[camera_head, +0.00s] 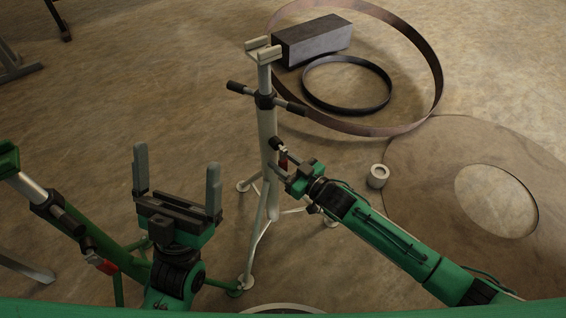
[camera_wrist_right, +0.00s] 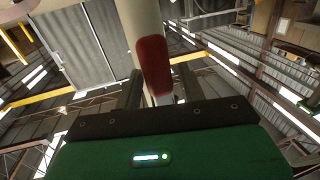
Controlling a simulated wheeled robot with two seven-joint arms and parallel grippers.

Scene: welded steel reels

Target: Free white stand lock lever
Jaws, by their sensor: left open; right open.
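The white stand (camera_head: 268,135) stands upright on its tripod feet in the middle of the head view, with a black T-handle and a forked top. Its red lock lever (camera_head: 283,159) sits on the right side of the column, below a black knob. In the right wrist view the red lever (camera_wrist_right: 153,66) hangs in front of the white column, in line with the gap between my fingers. My right gripper (camera_head: 288,172) is open close at the lever; contact cannot be told. My left gripper (camera_head: 177,168) is open and empty, left of the stand, fingers pointing up.
A green stand (camera_head: 120,256) with its own red lever (camera_head: 103,264) is at the left, near my left arm. Behind the white stand lie a large steel ring (camera_head: 437,75), a dark ring (camera_head: 385,95) and a block (camera_head: 312,40). A small cylinder (camera_head: 377,176) and flat disc (camera_head: 430,165) lie right.

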